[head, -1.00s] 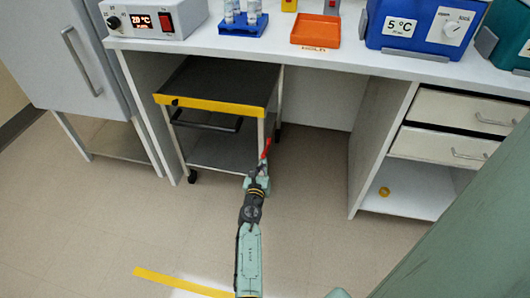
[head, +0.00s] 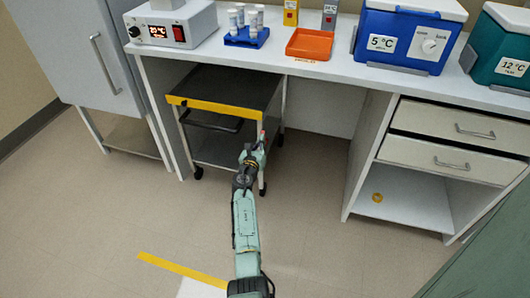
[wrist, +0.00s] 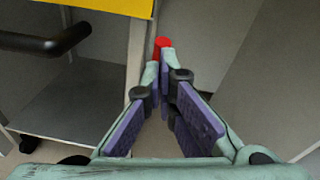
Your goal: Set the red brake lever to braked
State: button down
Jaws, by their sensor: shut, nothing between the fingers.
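The red brake lever (head: 263,133) is at the right front post of the cart (head: 216,107) under the bench. Only a small red end of it shows, just beyond my fingertips; the rest is hidden behind my gripper. My gripper (head: 258,144) is shut and empty, with its tips at or very close to the lever. In the wrist view the lever's red end (wrist: 162,42) shows straight above the closed tips of my gripper (wrist: 160,62). I cannot tell whether they touch, nor which setting the lever is in.
The cart has a yellow front edge (wrist: 98,4) and a black handle (wrist: 48,42) left of my gripper. A drawer unit (head: 447,140) stands to the right, with a yellow ring (head: 377,198) on its lower shelf. Open floor lies in front.

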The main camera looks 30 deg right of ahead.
jog(key=shift+w+d+r+p, duration=0.3)
jog(key=shift+w+d+r, duration=0.3)
jog(key=shift+r, duration=0.25)
jog(key=shift+r, duration=0.1)
